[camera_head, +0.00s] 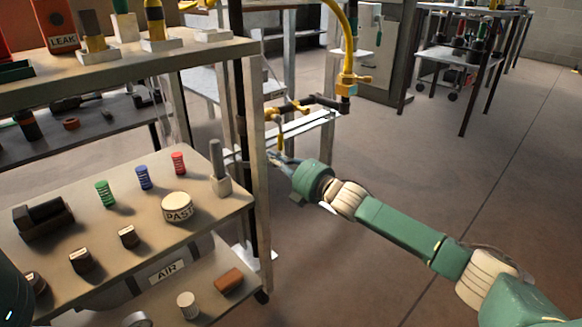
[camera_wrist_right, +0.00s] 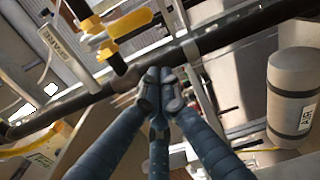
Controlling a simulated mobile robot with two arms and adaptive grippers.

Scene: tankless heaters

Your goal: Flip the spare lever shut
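A dark pipe (camera_head: 322,101) with yellow and brass fittings stands beside the shelf in the head view. A narrow yellow lever (camera_head: 280,136) hangs below its left end. My right gripper (camera_head: 277,158) is just below that lever, apparently apart from it. In the right wrist view, yellow handle parts (camera_wrist_right: 128,23) lie up and left of the fingertips, near a white tag (camera_wrist_right: 54,45) whose upside-down lettering seems to read SPARE. My right gripper's fingertips (camera_wrist_right: 160,89) are together, close to the dark pipe, with nothing clearly held. My left gripper is out of view.
The shelf post (camera_head: 256,160) stands close left of my right gripper. The shelf (camera_head: 150,245) bears small coloured springs, blocks and a round PASTE tin (camera_head: 177,207). A yellow hose (camera_head: 349,35) rises from the pipe. The floor (camera_head: 440,180) at right is clear.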

